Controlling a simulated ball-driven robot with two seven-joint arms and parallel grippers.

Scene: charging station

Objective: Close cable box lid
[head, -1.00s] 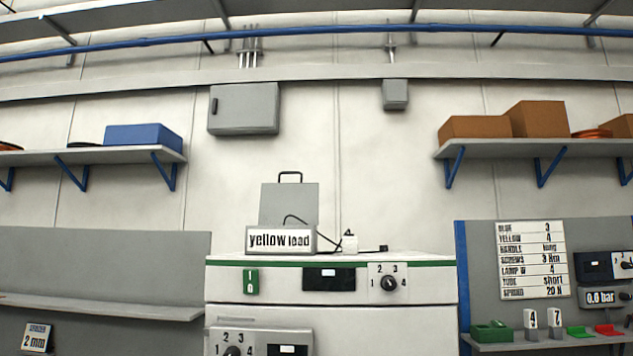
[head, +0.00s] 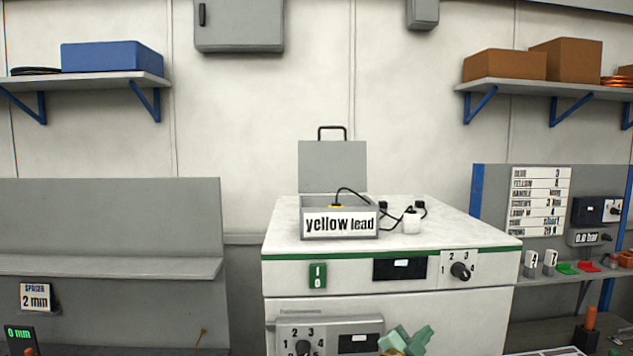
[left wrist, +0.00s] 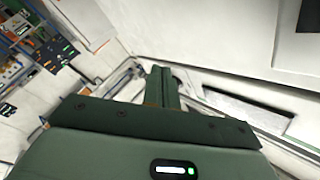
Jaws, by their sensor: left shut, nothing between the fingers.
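The grey cable box (head: 370,206) stands on the white cabinet top, with a "yellow lead" label on its front. Its grey lid (head: 332,165) stands upright at the back, open, with a dark handle (head: 332,130) on top. A black cable (head: 352,190) arches out of the box to the right, with a bit of yellow inside. My left gripper (head: 408,342) shows at the bottom edge, below and in front of the box and apart from it. Its fingers are shut and empty, also seen in the left wrist view (left wrist: 160,85). My right gripper is out of view.
A white block (head: 411,222) and black plugs (head: 420,208) sit right of the box on the cabinet top (head: 450,228). The cabinet front carries a green switch (head: 317,276) and a dial (head: 460,271). Shelves with boxes hang on both sides.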

